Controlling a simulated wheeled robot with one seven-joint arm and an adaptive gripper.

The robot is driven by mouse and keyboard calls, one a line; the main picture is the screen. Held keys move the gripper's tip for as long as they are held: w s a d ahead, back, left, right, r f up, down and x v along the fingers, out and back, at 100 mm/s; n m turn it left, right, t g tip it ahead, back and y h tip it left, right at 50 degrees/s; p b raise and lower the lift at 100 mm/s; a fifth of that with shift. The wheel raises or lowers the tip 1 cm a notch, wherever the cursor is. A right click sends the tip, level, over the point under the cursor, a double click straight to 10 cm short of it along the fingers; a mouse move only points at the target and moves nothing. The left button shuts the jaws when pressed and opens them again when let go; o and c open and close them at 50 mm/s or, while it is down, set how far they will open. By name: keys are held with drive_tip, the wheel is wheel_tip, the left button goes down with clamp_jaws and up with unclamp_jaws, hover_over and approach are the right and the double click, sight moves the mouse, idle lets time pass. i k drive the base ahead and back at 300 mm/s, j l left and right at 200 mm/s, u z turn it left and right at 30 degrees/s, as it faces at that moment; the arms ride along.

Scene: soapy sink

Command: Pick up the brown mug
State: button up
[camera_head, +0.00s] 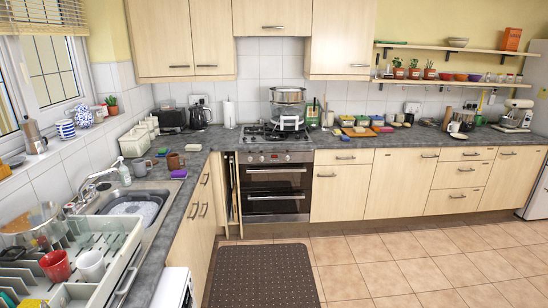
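The brown mug (174,161) stands upright on the dark countertop (200,157) beyond the sink (157,200), near the back left corner. A grey-blue mug (140,167) stands to its left, and a purple sponge (180,174) lies just in front of it. Nothing appears to cover the brown mug from this view. My gripper does not show in this view.
A soap bottle (124,174) and a tap (92,182) stand at the sink's left edge. A dish rack (112,262) with a red cup (56,266) and a white cup (91,265) fills the near left. The tiled floor (390,265) at right is clear.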

sight(173, 162)
drive_tip(key=i+u, duration=0.1)
drive_tip(key=i, duration=0.95)
drive_tip(key=i+l+u, duration=0.1)
drive_tip(key=i, duration=0.95)
drive_tip(key=i+u, duration=0.25)
drive_tip(key=i, duration=0.3)
drive_tip(key=i+u, duration=0.25)
drive_tip(key=i, duration=0.25)
drive_tip(key=i+l+u, duration=0.2)
drive_tip(key=i, duration=0.35)
drive_tip(key=i+l+u, duration=0.25)
drive_tip(key=i, duration=0.25)
drive_tip(key=i+u, duration=0.35)
drive_tip(key=i+l+u, duration=0.15)
drive_tip(key=i+u, duration=0.2)
drive_tip(key=i+l+u, duration=0.2)
drive_tip(key=i+u, duration=0.15)
drive_tip(key=i+l, duration=0.05)
drive_tip(key=i, duration=0.1)
